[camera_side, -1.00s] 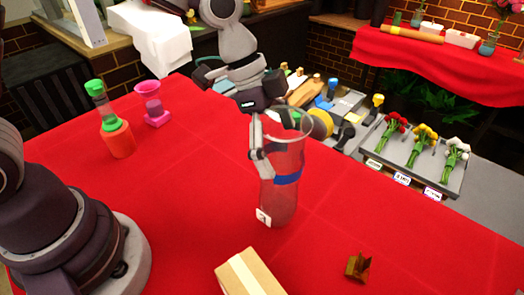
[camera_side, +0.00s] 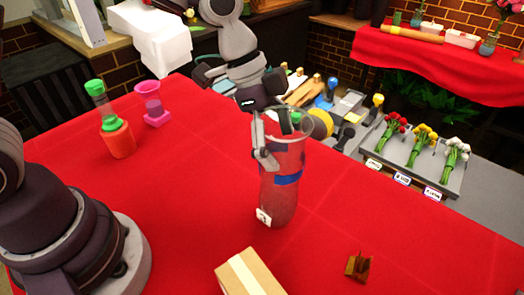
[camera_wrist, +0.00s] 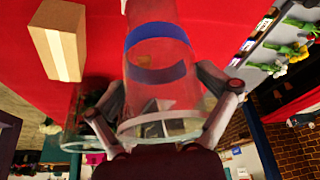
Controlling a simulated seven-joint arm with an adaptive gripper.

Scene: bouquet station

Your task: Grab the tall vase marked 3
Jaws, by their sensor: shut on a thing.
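The tall clear vase (camera_side: 283,200) has a blue band and stands upright on the red tablecloth. A small white tag sits near its base; its digit is too small to read surely. My gripper (camera_side: 268,150) comes down over the vase's upper part from the back left. It is shut on the vase; one finger shows against its left side. In the wrist view the vase (camera_wrist: 157,60) lies between both fingers of my gripper (camera_wrist: 168,100), with its rim close to the palm.
A cardboard box (camera_side: 248,272) and a small brown holder (camera_side: 358,267) sit at the front. An orange bottle with green cap (camera_side: 118,138) and a pink vase (camera_side: 152,103) stand back left. A flower tray (camera_side: 425,168) lies right, beyond the cloth. The cloth around the vase is clear.

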